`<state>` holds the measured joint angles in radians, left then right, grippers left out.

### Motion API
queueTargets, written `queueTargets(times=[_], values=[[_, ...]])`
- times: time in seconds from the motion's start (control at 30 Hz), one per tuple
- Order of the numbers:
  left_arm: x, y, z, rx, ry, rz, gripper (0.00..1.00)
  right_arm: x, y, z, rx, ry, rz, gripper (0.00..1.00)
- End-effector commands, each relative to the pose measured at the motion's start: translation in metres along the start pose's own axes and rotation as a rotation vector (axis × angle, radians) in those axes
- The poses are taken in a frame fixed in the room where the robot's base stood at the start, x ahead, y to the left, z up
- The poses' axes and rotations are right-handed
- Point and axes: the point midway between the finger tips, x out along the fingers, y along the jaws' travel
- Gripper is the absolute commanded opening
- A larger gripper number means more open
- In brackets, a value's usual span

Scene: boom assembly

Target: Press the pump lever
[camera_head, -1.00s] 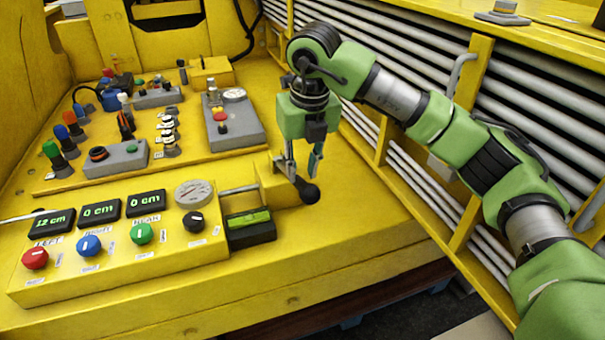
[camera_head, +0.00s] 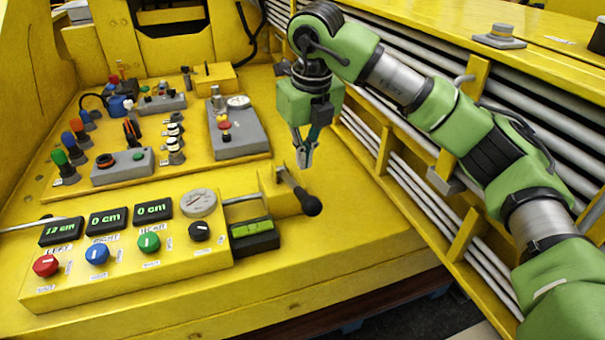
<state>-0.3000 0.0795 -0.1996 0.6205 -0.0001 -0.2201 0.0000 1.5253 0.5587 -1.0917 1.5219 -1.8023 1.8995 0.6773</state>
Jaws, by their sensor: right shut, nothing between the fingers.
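The pump lever (camera_head: 297,191) is a black rod with a round black knob, fixed to a yellow block at the right end of the front control panel. It slants down toward the front right. My right gripper (camera_head: 305,163) points down with its fingertips together and nothing between them. In the picture its tips are just above and behind the lever; a gap shows between them and the knob. I cannot tell the exact height between them. My left gripper is not in view.
The front panel (camera_head: 125,275) has three displays reading 12 cm, 0 cm and 0 cm, coloured knobs and a round gauge (camera_head: 198,203). A black box with a green level (camera_head: 254,236) sits left of the lever. Behind are switches and grey boxes. Railings with pipes stand on the right.

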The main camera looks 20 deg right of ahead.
Motion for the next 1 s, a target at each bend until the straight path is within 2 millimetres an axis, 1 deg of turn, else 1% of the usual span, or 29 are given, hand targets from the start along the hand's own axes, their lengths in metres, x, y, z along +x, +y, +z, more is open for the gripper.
queueTargets(times=[0.47,1.0], values=[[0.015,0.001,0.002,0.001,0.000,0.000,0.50,-0.016,0.005,0.009,-0.878,0.028,-0.004,0.00],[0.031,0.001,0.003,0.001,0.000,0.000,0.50,-0.038,0.011,0.015,-1.904,0.062,0.021,0.00]])
